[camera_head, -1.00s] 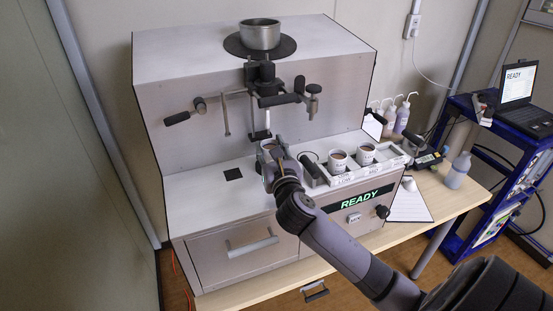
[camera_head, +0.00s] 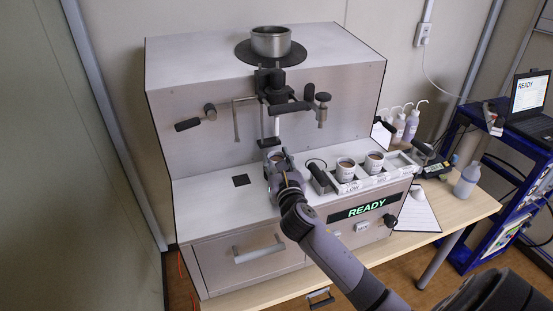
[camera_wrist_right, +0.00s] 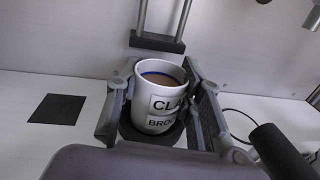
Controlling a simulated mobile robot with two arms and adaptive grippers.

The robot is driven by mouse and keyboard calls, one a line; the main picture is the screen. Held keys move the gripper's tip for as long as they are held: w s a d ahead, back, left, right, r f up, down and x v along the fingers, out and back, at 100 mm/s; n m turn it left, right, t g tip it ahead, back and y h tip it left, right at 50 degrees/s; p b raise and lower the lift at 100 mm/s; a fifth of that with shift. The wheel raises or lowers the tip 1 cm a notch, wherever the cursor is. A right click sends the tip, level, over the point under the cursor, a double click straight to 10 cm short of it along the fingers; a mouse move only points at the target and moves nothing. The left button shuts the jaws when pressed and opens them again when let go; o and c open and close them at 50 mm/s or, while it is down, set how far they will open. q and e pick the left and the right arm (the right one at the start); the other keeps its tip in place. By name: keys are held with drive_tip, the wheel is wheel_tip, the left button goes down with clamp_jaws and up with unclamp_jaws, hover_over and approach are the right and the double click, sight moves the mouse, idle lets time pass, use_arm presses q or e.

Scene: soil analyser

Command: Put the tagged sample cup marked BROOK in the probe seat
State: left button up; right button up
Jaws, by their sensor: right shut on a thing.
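My right gripper (camera_head: 279,160) is in front of the probe fixture (camera_head: 269,142) on the analyser's white deck. In the right wrist view its fingers (camera_wrist_right: 163,105) are closed around the sides of a white cup (camera_wrist_right: 172,103). The cup is upright, holds brown soil and has a blue line inside its rim. The probe seat is not clearly visible. My left gripper is not in view.
Two other soil cups (camera_head: 346,169) (camera_head: 374,162) stand in the labelled rack (camera_head: 400,167) to the right. A black handle (camera_head: 319,178) lies between gripper and rack. A black square (camera_head: 241,180) marks clear deck to the left. The display (camera_head: 366,207) reads READY.

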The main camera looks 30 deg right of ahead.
drive_tip(key=o, duration=1.2)
drive_tip(key=shift+f, duration=0.1)
drive_tip(key=b+v, duration=0.2)
drive_tip(key=v, duration=1)
